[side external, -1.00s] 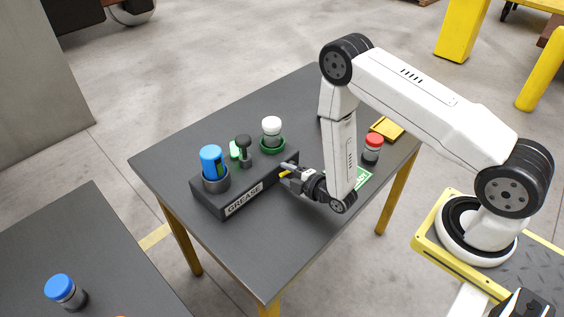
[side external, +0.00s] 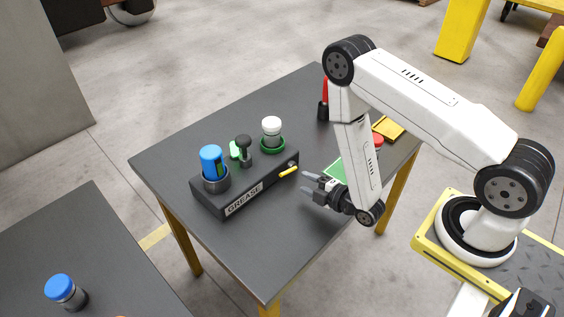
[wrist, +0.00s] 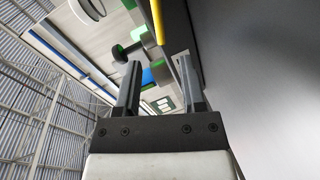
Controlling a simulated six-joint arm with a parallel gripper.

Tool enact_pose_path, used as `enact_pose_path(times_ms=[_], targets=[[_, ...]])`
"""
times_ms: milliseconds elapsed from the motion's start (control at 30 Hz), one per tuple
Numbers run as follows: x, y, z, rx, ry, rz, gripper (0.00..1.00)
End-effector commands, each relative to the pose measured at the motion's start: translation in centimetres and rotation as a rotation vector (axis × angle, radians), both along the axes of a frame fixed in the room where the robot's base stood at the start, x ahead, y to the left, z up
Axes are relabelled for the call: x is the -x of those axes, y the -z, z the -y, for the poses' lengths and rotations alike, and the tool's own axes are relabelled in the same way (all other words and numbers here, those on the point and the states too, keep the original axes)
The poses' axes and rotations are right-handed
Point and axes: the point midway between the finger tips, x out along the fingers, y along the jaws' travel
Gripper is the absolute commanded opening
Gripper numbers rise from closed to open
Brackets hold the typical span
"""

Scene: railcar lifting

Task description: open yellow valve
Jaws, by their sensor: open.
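The yellow valve handle (side external: 288,172) sticks out from the right end of the black grease block (side external: 208,204), which stands on the dark table. It also shows as a yellow bar (wrist: 157,20) at the top of the wrist view. My gripper (side external: 306,183) is open and empty, a short gap to the right of the handle and apart from it. Its two fingers show in the wrist view (wrist: 160,78) with nothing between them at the tips.
The block bears a blue-capped bottle (side external: 211,160) and a dark knob (side external: 243,143). The table's front is clear.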

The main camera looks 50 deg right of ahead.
Motion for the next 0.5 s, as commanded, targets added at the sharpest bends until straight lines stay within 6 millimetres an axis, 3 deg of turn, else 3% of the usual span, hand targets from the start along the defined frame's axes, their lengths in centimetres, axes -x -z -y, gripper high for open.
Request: enact_pose_path(times_ms=[367, 500], targets=[[0.46, -0.11, 0.02, 0.000, 0.000, 0.001, 0.48], [0.45, -0.07, 0.04, 0.005, -0.005, 0.000, 0.04]])
